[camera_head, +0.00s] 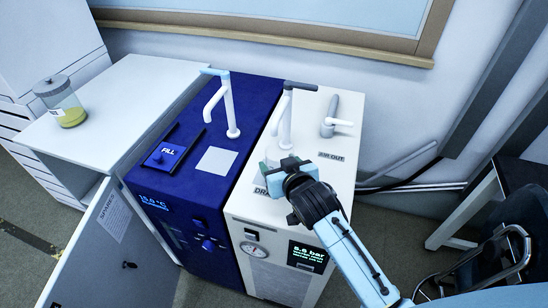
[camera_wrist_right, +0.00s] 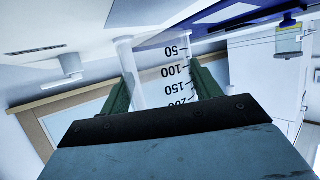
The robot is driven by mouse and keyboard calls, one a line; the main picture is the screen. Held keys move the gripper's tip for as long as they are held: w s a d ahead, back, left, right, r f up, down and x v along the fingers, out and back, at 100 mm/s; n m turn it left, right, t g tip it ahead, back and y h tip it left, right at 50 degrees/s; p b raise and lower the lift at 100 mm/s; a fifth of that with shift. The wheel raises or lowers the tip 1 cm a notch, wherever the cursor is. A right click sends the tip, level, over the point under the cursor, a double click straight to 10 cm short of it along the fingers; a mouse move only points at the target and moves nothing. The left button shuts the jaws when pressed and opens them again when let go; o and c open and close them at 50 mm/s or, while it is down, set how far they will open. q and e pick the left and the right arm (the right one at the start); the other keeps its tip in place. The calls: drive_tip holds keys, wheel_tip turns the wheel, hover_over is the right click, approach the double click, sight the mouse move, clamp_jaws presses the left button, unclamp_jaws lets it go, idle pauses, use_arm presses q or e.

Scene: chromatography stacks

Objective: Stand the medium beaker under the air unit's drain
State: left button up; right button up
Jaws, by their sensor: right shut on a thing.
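The air unit (camera_head: 245,210) is the white box with a pressure gauge and a bar readout. Its drain tap (camera_head: 286,118) has a dark handle and a white spout, and a partly covered "DRAIN" label lies near my gripper. My right gripper (camera_head: 284,165) is low over the unit's top, just in front of this tap. In the right wrist view my gripper (camera_wrist_right: 161,75) is shut on the clear medium beaker (camera_wrist_right: 176,80), whose printed marks appear upside down. In the head view my gripper mostly hides the beaker; whether it touches the top is unclear. My left gripper is out of view.
A grey-handled outlet (camera_head: 329,118) rises behind right, near "AIR OUT". A lidded jar of yellow-green liquid (camera_head: 62,103) stands on the white cabinet (camera_head: 120,90).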

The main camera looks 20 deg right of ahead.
sight(275, 159)
drive_tip(key=w, duration=0.4)
drive_tip(key=shift+w+a, duration=0.15)
drive_tip(key=shift+f, duration=0.65)
drive_tip(key=shift+f+b, duration=0.15)
drive_tip(key=shift+b, duration=0.15)
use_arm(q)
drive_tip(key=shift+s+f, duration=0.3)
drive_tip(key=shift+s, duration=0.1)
use_arm(e)
drive_tip(key=shift+s, duration=0.25)
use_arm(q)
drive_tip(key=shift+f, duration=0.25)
use_arm(e)
drive_tip(key=shift+f, duration=0.5)
drive_tip(key=o, duration=1)
